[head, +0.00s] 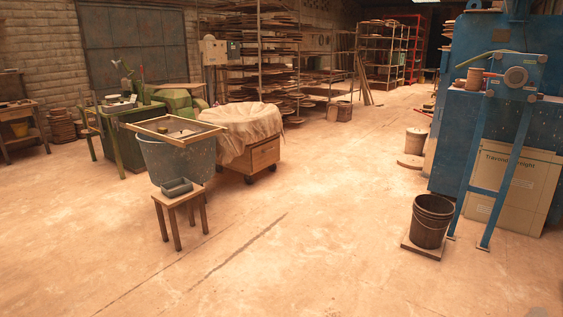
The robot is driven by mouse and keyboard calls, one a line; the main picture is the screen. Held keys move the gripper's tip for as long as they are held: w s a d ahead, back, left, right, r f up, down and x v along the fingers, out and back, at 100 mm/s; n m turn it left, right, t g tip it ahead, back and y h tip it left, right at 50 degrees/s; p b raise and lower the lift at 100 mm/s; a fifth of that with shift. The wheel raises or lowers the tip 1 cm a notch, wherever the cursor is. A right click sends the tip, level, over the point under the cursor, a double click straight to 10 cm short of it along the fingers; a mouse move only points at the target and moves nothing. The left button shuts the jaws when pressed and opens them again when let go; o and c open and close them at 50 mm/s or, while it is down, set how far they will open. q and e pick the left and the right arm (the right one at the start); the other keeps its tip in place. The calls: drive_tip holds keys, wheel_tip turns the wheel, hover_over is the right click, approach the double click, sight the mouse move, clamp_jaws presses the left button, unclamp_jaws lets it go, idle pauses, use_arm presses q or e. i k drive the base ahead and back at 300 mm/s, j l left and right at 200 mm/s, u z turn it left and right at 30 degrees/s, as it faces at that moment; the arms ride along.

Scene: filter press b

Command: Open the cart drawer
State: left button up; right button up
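The cart (235,172) stands left of centre, a low wooden box on dark casters with a beige cloth (240,127) draped over its top. The drawer front (265,154) is on its right-hand side and looks flush with the body, so it appears closed. A small dark spot on that front may be a handle, but it is too small to tell. A grey tub and frame hide part of the cart's left side. Neither of my grippers shows in the head view.
A grey tub (180,160) with a wooden frame on top and a small stool (181,199) holding a grey tray stand in front of the cart. A black bucket (431,222) and blue press (508,120) are at right. The middle floor (330,190) is clear.

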sight(262, 155)
drive_tip(key=i, duration=6.25)
drive_tip(key=i+z, duration=0.15)
drive_tip(key=i, duration=0.45)
drive_tip(key=i+j+z, duration=0.15)
drive_tip(key=i, duration=0.45)
drive_tip(key=i+j+z, duration=0.15)
drive_tip(key=i, duration=0.45)
drive_tip(key=j, duration=0.1)
